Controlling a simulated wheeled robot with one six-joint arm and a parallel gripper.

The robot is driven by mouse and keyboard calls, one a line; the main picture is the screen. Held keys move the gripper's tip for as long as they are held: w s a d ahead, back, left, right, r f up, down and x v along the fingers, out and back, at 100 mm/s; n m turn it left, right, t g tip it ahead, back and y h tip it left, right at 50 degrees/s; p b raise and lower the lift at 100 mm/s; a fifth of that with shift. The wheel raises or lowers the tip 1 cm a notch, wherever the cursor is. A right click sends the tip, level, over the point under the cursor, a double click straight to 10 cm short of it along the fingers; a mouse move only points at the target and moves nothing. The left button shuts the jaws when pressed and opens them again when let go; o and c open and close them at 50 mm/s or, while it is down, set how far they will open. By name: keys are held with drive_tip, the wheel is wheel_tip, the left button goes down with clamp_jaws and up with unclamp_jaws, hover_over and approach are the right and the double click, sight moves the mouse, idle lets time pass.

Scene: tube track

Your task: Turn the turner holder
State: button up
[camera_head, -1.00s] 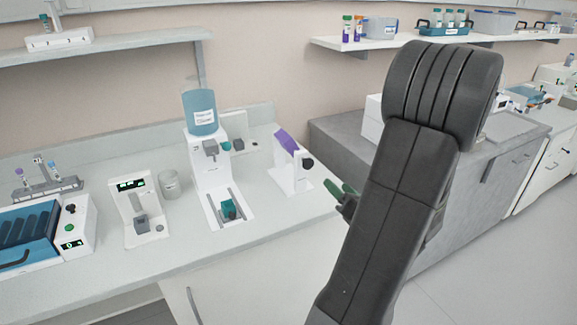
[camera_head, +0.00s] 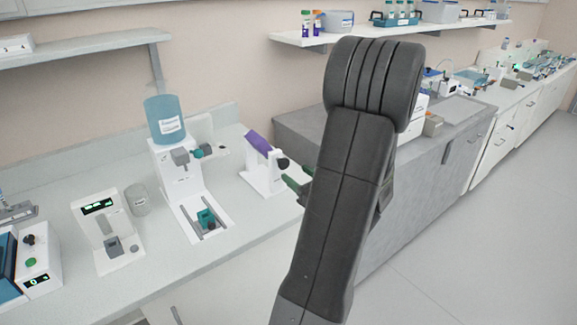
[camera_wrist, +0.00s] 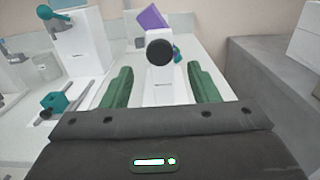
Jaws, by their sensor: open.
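The turner holder is a white stand with a tilted purple holder (camera_head: 259,141) on top and a round black knob (camera_head: 283,163) on its side. It stands near the right end of the white bench. In the wrist view the black knob (camera_wrist: 160,53) faces me, between and beyond my two green fingers, with the purple holder (camera_wrist: 152,18) behind it. My gripper (camera_wrist: 158,85) is open and empty. In the head view only its green fingertips (camera_head: 297,181) show, just right of the knob; my arm hides the rest. I cannot see any contact with the knob.
A white dispenser with a blue bottle (camera_head: 165,120) stands left of the turner. Further left are a small white device (camera_head: 108,230) and a glass beaker (camera_head: 138,199). A grey cabinet (camera_head: 300,130) borders the right side. The front of the bench is clear.

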sight(285, 165)
drive_tip(key=x, duration=0.5)
drive_tip(key=shift+p, duration=0.35)
drive_tip(key=c, duration=1)
